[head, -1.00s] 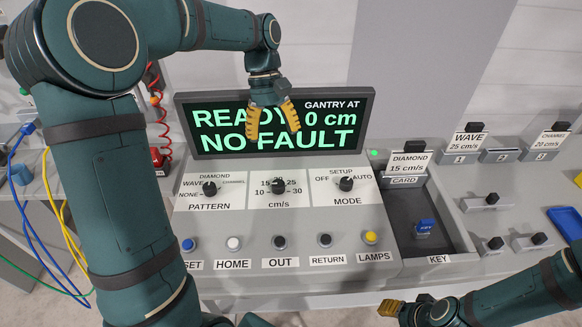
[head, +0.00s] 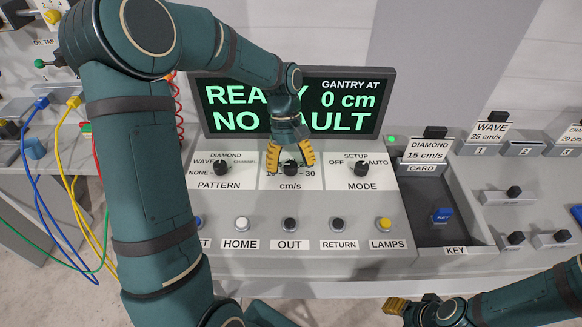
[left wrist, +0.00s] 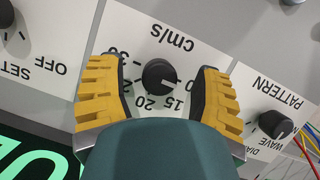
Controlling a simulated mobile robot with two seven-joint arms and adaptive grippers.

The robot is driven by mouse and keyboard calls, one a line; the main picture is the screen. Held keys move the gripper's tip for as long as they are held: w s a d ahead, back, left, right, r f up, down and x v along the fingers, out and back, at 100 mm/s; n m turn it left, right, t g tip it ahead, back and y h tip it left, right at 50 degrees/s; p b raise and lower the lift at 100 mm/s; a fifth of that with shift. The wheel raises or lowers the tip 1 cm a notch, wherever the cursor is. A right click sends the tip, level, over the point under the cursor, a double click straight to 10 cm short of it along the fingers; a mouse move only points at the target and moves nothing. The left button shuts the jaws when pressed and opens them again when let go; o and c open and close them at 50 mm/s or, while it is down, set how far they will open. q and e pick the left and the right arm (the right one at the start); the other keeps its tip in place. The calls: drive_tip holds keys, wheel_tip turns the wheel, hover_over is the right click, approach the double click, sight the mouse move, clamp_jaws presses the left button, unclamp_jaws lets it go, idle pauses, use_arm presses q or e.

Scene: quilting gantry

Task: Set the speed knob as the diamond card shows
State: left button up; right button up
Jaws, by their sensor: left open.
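The black speed knob (head: 290,167) sits on the cm/s dial in the middle panel of the console. It also shows in the left wrist view (left wrist: 159,74), upside down, with a pale mark pointing lower right; I cannot tell its exact number. My left gripper (head: 290,171) is open, its yellow fingers on either side of the knob, no clear contact seen. The fingers hide part of the dial numbers. The diamond card (head: 428,149) reads DIAMOND 15 cm/s and stands at the card slot, right of the panels. My right gripper (head: 400,305) is low at the front; its opening is unclear.
The PATTERN knob (head: 221,168) and MODE knob (head: 361,168) flank the dial closely. A row of buttons, with OUT (head: 289,225) in the middle, lies in front. The display (head: 355,104) behind reads READY, NO FAULT, 0 cm. A blue key (head: 442,215) lies in the right recess.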

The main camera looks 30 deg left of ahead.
use_arm(q)
drive_tip(key=shift+s+d+f, duration=0.1)
drive_tip(key=shift+f, duration=0.25)
clamp_jaws()
drive_tip(key=shift+r+m+p, duration=0.1)
drive_tip(key=shift+m+p, duration=0.4)
drive_tip(key=m+g+y+p, duration=0.1)
drive_tip(key=m+p, duration=0.1)
drive_tip(key=m, duration=0.1)
drive_tip(key=shift+m+y+p, duration=1.05)
drive_tip(key=shift+m+y, duration=0.05)
drive_tip(key=shift+m, duration=1.2)
drive_tip(key=shift+s, duration=0.1)
